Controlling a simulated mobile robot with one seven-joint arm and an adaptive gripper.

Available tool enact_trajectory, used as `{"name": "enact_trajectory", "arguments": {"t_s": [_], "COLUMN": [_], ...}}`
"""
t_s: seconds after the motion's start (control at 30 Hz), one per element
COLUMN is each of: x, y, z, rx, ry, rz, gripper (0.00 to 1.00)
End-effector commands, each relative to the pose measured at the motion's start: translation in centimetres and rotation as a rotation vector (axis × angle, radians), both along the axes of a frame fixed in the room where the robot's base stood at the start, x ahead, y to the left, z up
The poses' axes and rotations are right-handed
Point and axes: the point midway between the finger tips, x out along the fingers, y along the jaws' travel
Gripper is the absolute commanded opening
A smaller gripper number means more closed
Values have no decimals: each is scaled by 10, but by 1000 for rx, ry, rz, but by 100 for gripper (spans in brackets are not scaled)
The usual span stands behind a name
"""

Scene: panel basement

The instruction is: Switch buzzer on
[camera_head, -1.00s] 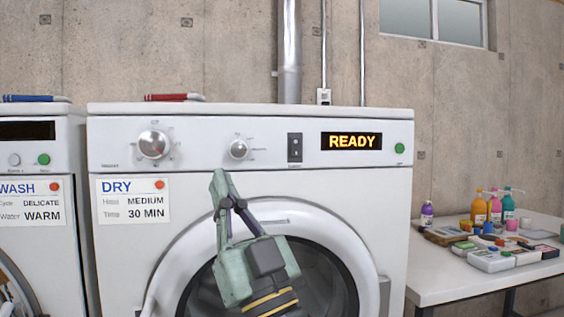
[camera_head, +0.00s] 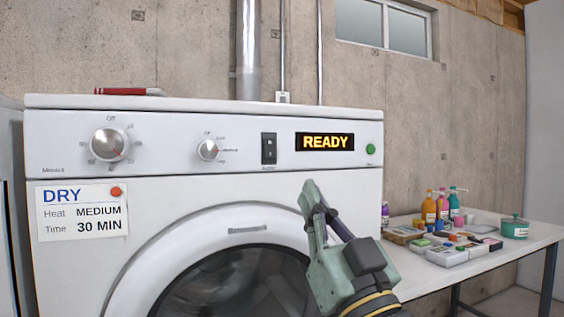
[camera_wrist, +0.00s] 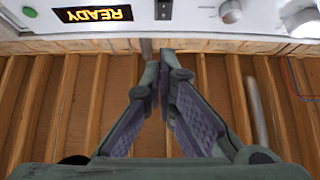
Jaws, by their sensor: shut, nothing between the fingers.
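The buzzer switch is a dark rocker (camera_head: 269,148) on the dryer's front panel, between the smaller knob and the lit READY display (camera_head: 325,142). The rocker also shows at the top of the wrist view (camera_wrist: 163,9), upside down. Its rocker position is too small to tell. My gripper (camera_head: 309,188) is shut and empty, in front of the dryer, below and right of the switch in the head view. In the wrist view the fingertips (camera_wrist: 158,66) are together, below the switch in the picture and apart from it.
The dryer (camera_head: 70,260) has a large knob (camera_head: 110,143), a small knob (camera_head: 208,149), a green button (camera_head: 370,149) and a round door. A red marker (camera_head: 130,91) lies on top. A table (camera_head: 490,262) with bottles and boxes stands at right. Space before the panel is clear.

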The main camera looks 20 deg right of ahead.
Motion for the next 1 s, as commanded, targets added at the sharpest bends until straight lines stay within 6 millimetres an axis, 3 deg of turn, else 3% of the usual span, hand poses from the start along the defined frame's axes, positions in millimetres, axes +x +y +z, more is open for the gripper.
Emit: {"name": "enact_trajectory", "arguments": {"t_s": [0.23,0.6,0.8,1.0], "x": [19,81,109,119], "y": [1,4,4,5], "z": [18,66,60,57], "rx": [0,0,1,-1], "ry": [1,1,1,0], "rz": [2,2,1,1], "gripper": [0,0,0,0]}}
